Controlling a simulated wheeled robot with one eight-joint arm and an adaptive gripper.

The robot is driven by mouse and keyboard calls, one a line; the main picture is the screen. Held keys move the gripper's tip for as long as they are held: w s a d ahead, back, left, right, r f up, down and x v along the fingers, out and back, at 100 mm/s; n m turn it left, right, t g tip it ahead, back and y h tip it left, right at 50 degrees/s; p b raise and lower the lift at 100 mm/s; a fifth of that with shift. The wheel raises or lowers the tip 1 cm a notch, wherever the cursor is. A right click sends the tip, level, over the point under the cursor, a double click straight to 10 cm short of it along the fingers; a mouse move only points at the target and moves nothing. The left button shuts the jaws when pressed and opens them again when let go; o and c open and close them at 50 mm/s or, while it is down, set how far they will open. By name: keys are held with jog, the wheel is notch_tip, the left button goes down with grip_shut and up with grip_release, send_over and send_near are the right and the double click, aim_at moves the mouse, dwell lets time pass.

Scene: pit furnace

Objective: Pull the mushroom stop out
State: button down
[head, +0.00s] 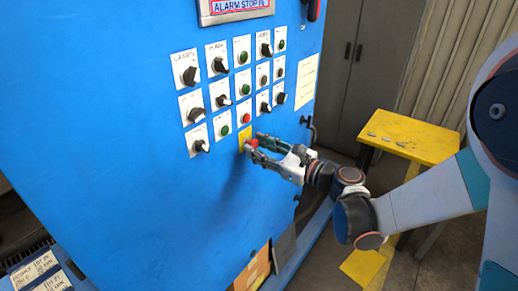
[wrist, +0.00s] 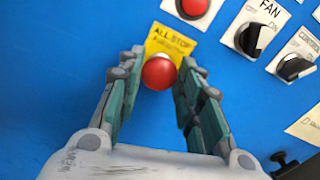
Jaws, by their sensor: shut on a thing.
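The mushroom stop is a red round knob (wrist: 159,73) on a yellow plate (wrist: 170,42) lettered "ALL STOP", on the blue panel face. In the head view the red knob (head: 253,143) sits below the rows of switches, with its yellow plate (head: 244,134) just behind it. My gripper (wrist: 160,66) has one finger on each side of the knob and is shut on it. In the head view my gripper (head: 257,142) reaches the knob from the right. The exact finger contact is hard to see.
A red button (wrist: 193,6) lies just above the stop. A FAN switch (wrist: 253,38) and another black switch (wrist: 294,67) are to its right. A yellow table (head: 412,135) stands to the right of the blue cabinet (head: 110,130). The panel left of the stop is clear.

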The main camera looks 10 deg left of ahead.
jog(key=c, duration=1.1)
grip_release()
jog(key=shift+d, duration=0.1)
jog(key=v, duration=1.2)
jog(key=shift+s+f, duration=0.1)
jog(key=s+d+f+n+h+b, duration=0.1)
jog(key=s+d+f+n+h, duration=0.1)
jog(key=s+d+n+h, duration=0.6)
jog(key=s+d+f+n+h+b, duration=0.2)
jog(key=s+d+n+h, duration=0.6)
jog(key=d, duration=0.8)
jog(key=s+f+n, duration=0.1)
jog(key=s+n, duration=0.1)
jog(key=n, duration=0.2)
jog(key=shift+f+h+b, duration=0.2)
jog(key=shift+h+b, duration=0.1)
